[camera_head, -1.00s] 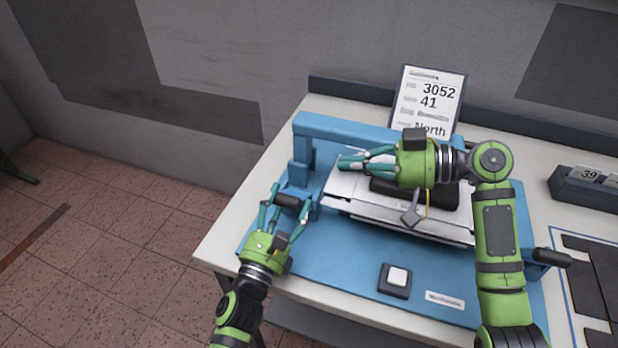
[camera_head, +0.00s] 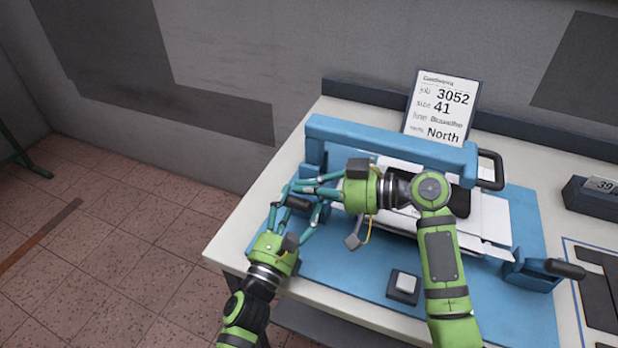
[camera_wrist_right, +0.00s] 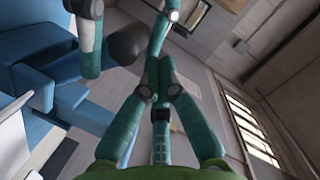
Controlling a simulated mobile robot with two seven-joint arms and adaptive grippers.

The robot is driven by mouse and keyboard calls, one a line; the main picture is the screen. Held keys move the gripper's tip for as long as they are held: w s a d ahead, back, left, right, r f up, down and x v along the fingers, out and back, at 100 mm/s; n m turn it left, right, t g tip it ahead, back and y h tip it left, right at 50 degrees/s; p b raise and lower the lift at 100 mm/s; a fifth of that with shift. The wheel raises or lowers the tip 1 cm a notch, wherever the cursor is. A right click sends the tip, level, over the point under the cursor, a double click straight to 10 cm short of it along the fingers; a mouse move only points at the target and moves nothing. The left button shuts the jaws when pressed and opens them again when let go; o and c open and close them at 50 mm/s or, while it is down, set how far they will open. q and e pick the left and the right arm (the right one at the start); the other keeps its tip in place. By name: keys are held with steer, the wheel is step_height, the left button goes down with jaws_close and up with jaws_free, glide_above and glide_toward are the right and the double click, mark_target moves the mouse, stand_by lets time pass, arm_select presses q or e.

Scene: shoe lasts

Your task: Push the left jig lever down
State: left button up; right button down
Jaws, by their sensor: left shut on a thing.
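The left jig lever shows its black handle (camera_head: 297,203) at the left side of the blue jig (camera_head: 341,262). My left gripper (camera_head: 292,203) is shut on this handle, its teal fingers on either side of it. My right gripper (camera_head: 298,187) is just behind the handle, its teal fingers drawn together and pointing left, close to the left gripper's fingertips. I cannot tell if they touch. In the right wrist view the dark handle (camera_wrist_right: 128,43) shows beside the teal fingers. The lever's blue arm is mostly hidden by the grippers.
A white plate with a black item (camera_head: 459,201) lies in the jig, under the blue crossbar (camera_head: 385,142). A right lever (camera_head: 565,268), a white button (camera_head: 405,283) and a job card (camera_head: 440,107) are nearby.

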arm_select(q)
steer(key=shift+d+r, duration=0.25)
steer(key=shift+r, duration=0.4)
arm_select(e)
steer(key=shift+s+a+f+n, duration=0.1)
steer(key=shift+s+f+n, duration=0.2)
steer(key=shift+s+f, duration=0.25)
arm_select(q)
steer(key=o, duration=1.6)
arm_select(e)
steer(key=shift+f, duration=0.15)
arm_select(q)
steer(key=shift+w+d+f, duration=0.1)
arm_select(e)
steer(key=shift+w+d, duration=0.1)
steer(key=shift+d, duration=0.1)
arm_select(q)
steer(key=shift+f, duration=0.15)
arm_select(e)
steer(key=shift+w, duration=0.1)
